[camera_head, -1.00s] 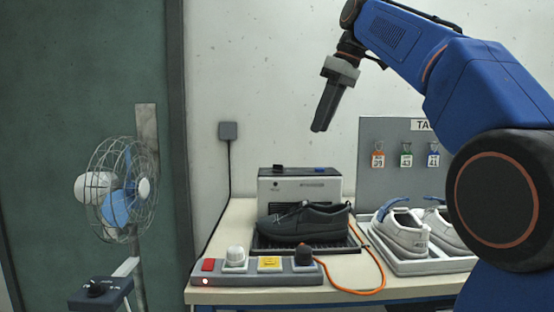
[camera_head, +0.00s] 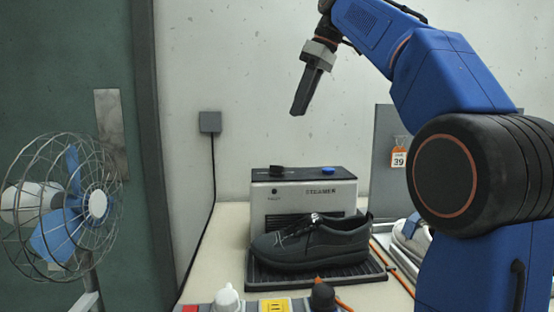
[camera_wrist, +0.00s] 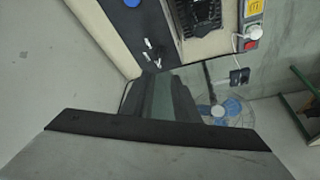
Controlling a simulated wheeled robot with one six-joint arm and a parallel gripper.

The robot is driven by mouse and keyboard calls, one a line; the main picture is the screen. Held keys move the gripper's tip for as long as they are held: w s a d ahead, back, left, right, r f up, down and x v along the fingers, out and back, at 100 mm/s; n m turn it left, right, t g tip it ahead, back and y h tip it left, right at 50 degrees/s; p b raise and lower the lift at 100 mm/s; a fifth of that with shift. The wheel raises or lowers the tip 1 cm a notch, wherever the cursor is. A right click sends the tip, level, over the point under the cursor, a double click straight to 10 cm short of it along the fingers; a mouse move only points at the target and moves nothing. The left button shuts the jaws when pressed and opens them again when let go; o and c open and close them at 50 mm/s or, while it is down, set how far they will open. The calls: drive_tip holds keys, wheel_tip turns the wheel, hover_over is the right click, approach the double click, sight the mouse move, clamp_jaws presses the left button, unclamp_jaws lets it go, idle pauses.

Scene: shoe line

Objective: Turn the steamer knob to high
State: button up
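The steamer (camera_head: 304,210) is a pale box with a dark top, standing at the back of the bench behind a dark shoe (camera_head: 315,245). A small black knob (camera_head: 277,170) sits at the left of its top, with a blue button (camera_head: 328,170) to the right. In the wrist view, the steamer's dark top (camera_wrist: 140,25) shows with white marks; the knob's setting is too small to read. My gripper (camera_head: 298,112) hangs tilted in the air, well above the steamer and touching nothing.
A caged fan (camera_head: 65,195) stands at the left. The shoe rests on a black tray (camera_head: 370,272). A grey tag board (camera_head: 388,150) stands at right.

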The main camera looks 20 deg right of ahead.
sight(276, 170)
drive_tip(key=x, duration=1.6)
drive_tip(key=shift+f, duration=0.15)
clamp_jaws()
